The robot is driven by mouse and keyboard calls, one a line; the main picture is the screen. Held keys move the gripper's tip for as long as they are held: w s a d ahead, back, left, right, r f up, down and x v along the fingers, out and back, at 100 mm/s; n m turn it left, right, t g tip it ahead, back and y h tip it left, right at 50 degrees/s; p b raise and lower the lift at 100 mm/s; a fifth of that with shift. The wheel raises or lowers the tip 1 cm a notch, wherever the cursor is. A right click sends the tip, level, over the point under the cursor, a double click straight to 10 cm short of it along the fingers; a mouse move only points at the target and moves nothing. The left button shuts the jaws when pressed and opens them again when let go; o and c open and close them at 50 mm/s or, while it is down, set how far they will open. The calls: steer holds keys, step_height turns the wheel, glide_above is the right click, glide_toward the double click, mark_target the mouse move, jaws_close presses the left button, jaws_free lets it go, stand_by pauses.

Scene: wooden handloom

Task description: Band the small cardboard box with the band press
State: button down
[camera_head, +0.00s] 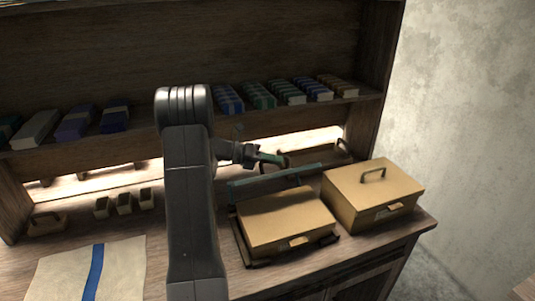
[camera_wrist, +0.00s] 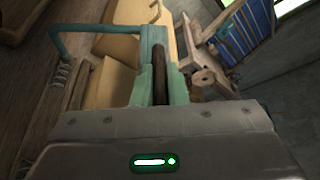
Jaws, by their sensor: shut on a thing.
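A small tan cardboard box (camera_head: 285,218) lies in the dark-based band press on the bench. The press's long teal bar (camera_head: 270,179) stands raised above the back of the box, apart from its lid. My gripper (camera_head: 270,159) is behind and above the bar, with teal fingers. In the wrist view, my gripper (camera_wrist: 160,78) is shut on a dark bar-like handle (camera_wrist: 160,72), which seems to be the press lever. A teal bent bar (camera_wrist: 85,28) and tan box surfaces (camera_wrist: 110,82) show beside it. My arm hides part of the bench left of the press.
A larger tan box (camera_head: 372,193) with a top handle stands close right of the press, near the bench edge. Folded cloths (camera_head: 260,95) line the shelf above. A cloth with a blue stripe (camera_head: 95,272) and several small blocks (camera_head: 124,204) lie left.

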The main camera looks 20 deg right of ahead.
steer(key=s+f+m+t+b, duration=0.1)
steer(key=s+f+b, duration=0.1)
steer(key=s+b, duration=0.1)
steer(key=s+f+m+t+b, duration=0.1)
steer(key=s+f+m+b, duration=0.1)
steer(key=s+f+b, duration=0.1)
steer(key=s+f+m+t+b, duration=0.1)
steer(key=s+f+b, duration=0.1)
steer(key=s+b, duration=0.2)
steer(key=shift+s+a+f+m, duration=0.2)
steer(key=shift+s+a+m, duration=0.05)
steer(key=shift+a+m, duration=0.05)
steer(key=shift+s+f+m+t+y+b, duration=0.35)
steer(key=shift+s+f+b, duration=0.45)
steer(key=shift+b, duration=0.8)
steer(key=shift+f, duration=0.1)
steer(key=c, duration=1.6)
jaws_free()
steer(key=shift+o, duration=0.7)
steer(key=shift+a, duration=0.1)
steer(key=shift+a+r, duration=0.15)
steer(key=shift+r, duration=0.05)
steer(key=v, duration=1.3)
steer(key=shift+a+p, duration=0.2)
steer(key=shift+p, duration=0.15)
